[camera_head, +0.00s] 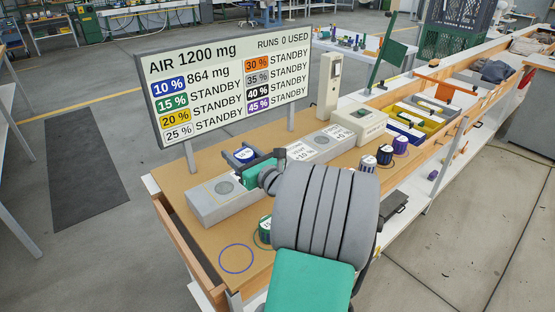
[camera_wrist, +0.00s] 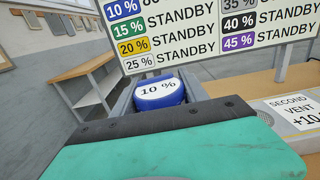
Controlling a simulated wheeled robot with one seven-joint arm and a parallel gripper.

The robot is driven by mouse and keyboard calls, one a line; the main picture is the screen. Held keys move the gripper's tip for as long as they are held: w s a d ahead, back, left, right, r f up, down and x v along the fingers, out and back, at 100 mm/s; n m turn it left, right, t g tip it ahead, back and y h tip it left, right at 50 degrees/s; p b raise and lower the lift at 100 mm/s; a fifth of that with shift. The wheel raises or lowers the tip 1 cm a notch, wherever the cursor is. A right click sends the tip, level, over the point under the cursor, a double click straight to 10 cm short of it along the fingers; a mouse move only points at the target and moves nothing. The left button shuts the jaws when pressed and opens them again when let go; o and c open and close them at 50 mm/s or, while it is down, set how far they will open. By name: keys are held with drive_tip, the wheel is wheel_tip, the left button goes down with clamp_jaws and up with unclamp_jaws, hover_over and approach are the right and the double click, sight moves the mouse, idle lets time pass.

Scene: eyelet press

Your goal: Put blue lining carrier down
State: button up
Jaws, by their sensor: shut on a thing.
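The blue lining carrier (camera_head: 244,155), with a white top marked 10 %, is between the fingers of my gripper (camera_head: 241,157). In the wrist view the carrier (camera_wrist: 159,93) sits upright between the two grey fingers, its label facing up. My gripper is shut on it. In the head view it appears beyond the grey block with a round disc (camera_head: 226,188), in front of the sign; its height above the bench is unclear. A blue ring (camera_head: 236,258) is drawn on the bare bench top at the near left. My arm hides part of the bench.
A sign (camera_head: 230,80) on posts stands at the back of the bench. A green carrier (camera_head: 265,228) is beside my arm. Several dark-banded carriers (camera_head: 385,154) stand to the right. A second block labelled vent (camera_head: 320,145) and a beige box (camera_head: 359,122) stand farther along.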

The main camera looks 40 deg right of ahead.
drive_tip(key=s+d+r+m+h, duration=0.1)
drive_tip(key=s+d+r, duration=0.15)
drive_tip(key=d, duration=0.25)
drive_tip(key=s+d+r+m+h, duration=0.1)
drive_tip(key=s+d+h, duration=0.15)
drive_tip(key=d, duration=0.35)
drive_tip(key=shift+g+y, duration=0.4)
drive_tip(key=shift+y, duration=0.05)
drive_tip(key=w+d+f, duration=0.2)
drive_tip(key=w+f, duration=0.1)
drive_tip(key=w+d+f, duration=0.3)
drive_tip(key=w, duration=0.1)
drive_tip(key=w+d+f, duration=0.3)
drive_tip(key=shift+w+d+f+p, duration=0.2)
drive_tip(key=shift+w+f+p, duration=0.05)
drive_tip(key=shift+f+p, duration=0.1)
wheel_tip(320, 180, down, 3)
drive_tip(key=shift+r, duration=0.1)
drive_tip(key=shift+f, duration=0.2)
drive_tip(key=o, duration=1.4)
